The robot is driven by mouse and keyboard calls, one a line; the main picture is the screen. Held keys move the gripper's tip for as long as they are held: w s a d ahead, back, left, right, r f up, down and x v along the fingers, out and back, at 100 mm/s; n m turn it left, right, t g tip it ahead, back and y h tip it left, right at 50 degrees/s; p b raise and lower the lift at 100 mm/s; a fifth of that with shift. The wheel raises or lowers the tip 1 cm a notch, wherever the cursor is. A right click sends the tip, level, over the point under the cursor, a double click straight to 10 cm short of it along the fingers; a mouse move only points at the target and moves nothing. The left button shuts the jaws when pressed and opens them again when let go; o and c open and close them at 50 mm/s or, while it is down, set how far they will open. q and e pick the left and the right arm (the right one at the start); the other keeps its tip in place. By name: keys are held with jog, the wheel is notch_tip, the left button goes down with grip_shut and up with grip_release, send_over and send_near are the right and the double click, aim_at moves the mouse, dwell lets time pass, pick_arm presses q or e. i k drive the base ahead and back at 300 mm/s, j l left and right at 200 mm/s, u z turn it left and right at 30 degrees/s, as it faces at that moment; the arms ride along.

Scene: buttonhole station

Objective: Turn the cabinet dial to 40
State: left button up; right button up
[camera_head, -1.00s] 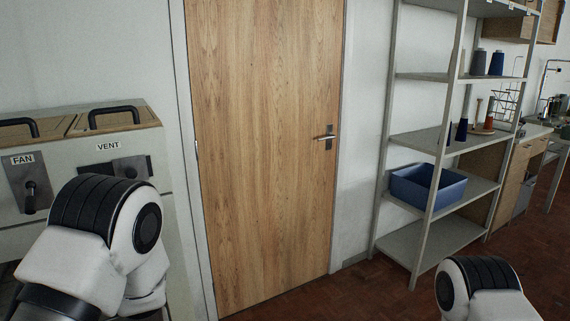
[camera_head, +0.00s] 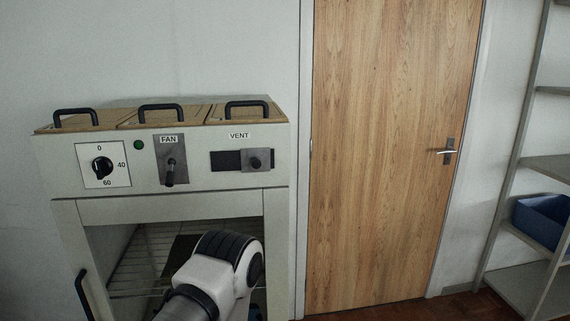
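The cabinet (camera_head: 210,207) stands at the left of the head view. Its dial (camera_head: 102,167) is a black knob on a white square plate at the upper left of the front. The plate reads 0 at the top, 40 at the right and 60 at the bottom. The knob's pointer is too small to read surely. A white and black link of my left arm shows in front of the cabinet's lower opening, below and right of the dial. Neither gripper shows.
Right of the dial are a green button (camera_head: 138,145), the FAN lever (camera_head: 171,172) and the VENT slider (camera_head: 257,160). Three black handles stand on the wooden top. A wooden door (camera_head: 385,150) is closed at the right, then a shelf with a blue bin (camera_head: 543,222).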

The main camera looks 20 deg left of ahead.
aim_at(102, 166)
jog(key=u, duration=1.7)
